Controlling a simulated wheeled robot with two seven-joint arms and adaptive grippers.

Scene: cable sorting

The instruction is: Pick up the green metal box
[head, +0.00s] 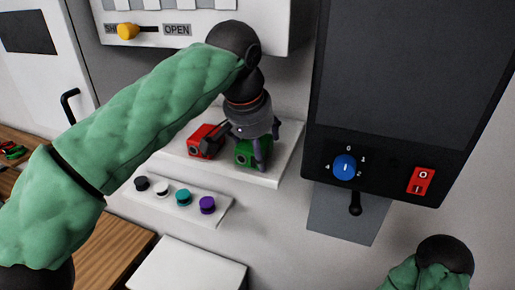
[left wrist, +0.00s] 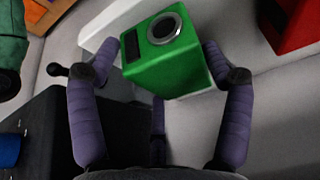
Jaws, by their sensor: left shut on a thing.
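The green metal box (head: 246,153) sits on or just above a white wall shelf (head: 277,176) in the head view; its contact with the shelf is hidden. My left gripper (head: 254,150) reaches down over it, with its purple-grey fingers around it. In the left wrist view, the green box (left wrist: 163,75) is between the fingers of my left gripper (left wrist: 160,70), with a round metal-rimmed opening and a dark slot on its face. My right arm shows at the lower right of the head view, but its gripper is out of the picture.
A red box (head: 203,141) stands just left of the green one. Below is a ledge with several coloured knobs (head: 183,198). A dark panel (head: 400,75) with a blue dial (head: 345,167) and red switch (head: 421,181) stands to the right. A slider box (head: 200,20) is above.

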